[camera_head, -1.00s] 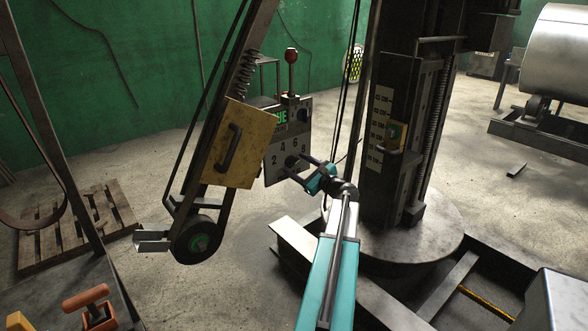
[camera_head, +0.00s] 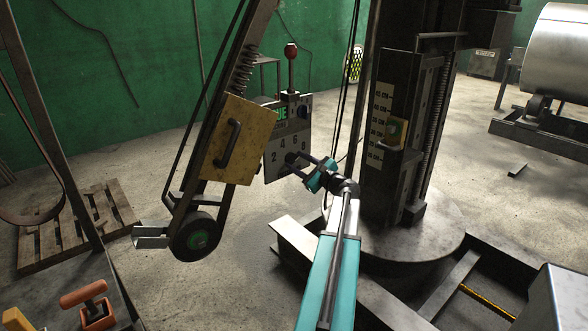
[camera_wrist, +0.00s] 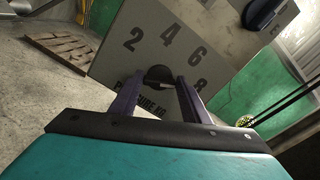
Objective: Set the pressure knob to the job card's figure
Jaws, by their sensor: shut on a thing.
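A pale control panel (camera_head: 271,171) with the figures 2, 4, 6 and 8 hangs beside the belt machine. A dark round pressure knob (camera_wrist: 158,74) sits below the 4 and 6 in the wrist view. The two dark fingers of my gripper (camera_head: 294,164) reach to the panel and are shut on the knob, one finger on each side. My gripper (camera_wrist: 158,86) also shows in the wrist view. It partly hides the knob and the lettering below it. I cannot tell which figure the knob points to. I cannot make out a job card.
A yellow guard with a handle (camera_head: 246,133) and a belt wheel (camera_head: 196,238) stand left of the panel. A red-knobbed lever (camera_head: 291,54) rises above it. A dark column with a centimetre scale (camera_head: 376,115) stands right. A pallet (camera_head: 72,223) lies on the floor at left.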

